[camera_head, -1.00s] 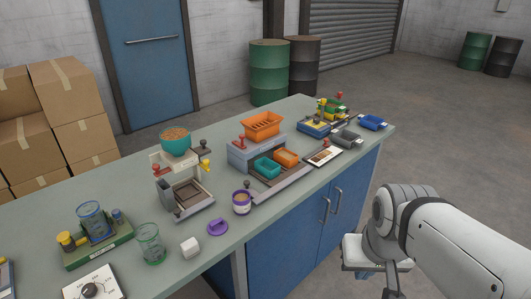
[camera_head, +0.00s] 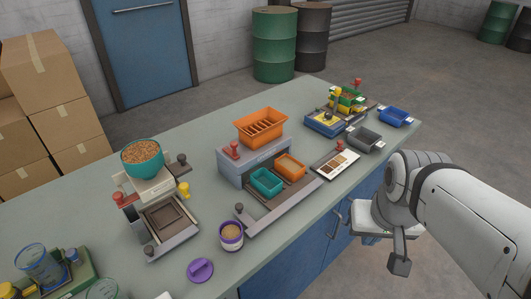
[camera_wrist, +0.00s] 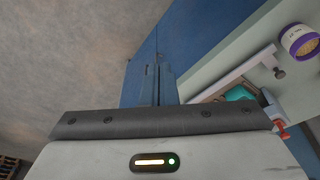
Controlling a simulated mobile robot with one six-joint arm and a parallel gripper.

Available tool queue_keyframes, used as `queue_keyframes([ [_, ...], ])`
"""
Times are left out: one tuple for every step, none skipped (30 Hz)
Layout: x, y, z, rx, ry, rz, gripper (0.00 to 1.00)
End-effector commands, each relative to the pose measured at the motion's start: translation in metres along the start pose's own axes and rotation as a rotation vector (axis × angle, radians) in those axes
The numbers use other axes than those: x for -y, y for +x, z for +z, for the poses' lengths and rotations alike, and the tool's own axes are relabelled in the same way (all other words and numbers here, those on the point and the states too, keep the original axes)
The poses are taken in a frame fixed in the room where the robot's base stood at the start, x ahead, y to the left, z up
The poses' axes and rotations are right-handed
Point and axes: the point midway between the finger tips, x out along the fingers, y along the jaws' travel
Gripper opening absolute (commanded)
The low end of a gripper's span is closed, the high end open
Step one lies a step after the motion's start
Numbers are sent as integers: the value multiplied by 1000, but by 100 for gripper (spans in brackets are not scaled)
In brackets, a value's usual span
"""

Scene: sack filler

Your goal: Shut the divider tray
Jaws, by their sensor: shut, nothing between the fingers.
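The divider machine is a grey-blue block (camera_head: 262,163) near the middle of the bench, with a slotted orange hopper (camera_head: 262,124) on top. Its low grey tray (camera_head: 285,207) sticks out towards the front edge, with a small dark knob at its left end. A teal bin (camera_head: 266,183) and an orange bin (camera_head: 290,166) sit in it. The wrist view shows part of the tray (camera_wrist: 238,74) and the teal bin (camera_wrist: 240,93). My gripper (camera_head: 400,264) is shut and empty, in front of the bench to the right of the tray, touching nothing visible.
A purple-banded cup (camera_head: 231,237) and purple lid (camera_head: 200,270) lie left of the tray. A sample card (camera_head: 336,163) and grey bin (camera_head: 366,138) are to its right. The blue cabinet front (camera_head: 290,272) drops below the bench edge.

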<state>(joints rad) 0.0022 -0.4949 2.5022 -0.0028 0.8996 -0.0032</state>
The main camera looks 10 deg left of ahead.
Motion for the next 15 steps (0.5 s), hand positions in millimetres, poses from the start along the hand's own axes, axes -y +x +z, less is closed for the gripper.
queue_keyframes([
  [1, 1, 0, 2, 6, -3, 0],
  [2, 1, -1, 5, 17, -10, 0],
  [6, 3, -2, 13, 44, -25, 0],
  [9, 6, -2, 22, 75, -41, 0],
  [9, 8, -4, 33, 121, -63, 0],
  [15, 13, -7, 53, 195, -100, 0],
  [23, 17, -9, 73, 263, -132, 0],
  [31, 21, -12, 97, 343, -168, 0],
  [44, 27, -17, 136, 460, -216, 0],
  [54, 32, -21, 170, 556, -253, 0],
  [64, 36, -26, 206, 656, -289, 0],
  [76, 42, -33, 257, 792, -332, 0],
  [86, 46, -38, 297, 893, -361, 0],
  [94, 50, -44, 338, 992, -388, 0],
  [104, 55, -51, 392, 1121, -417, 0],
])
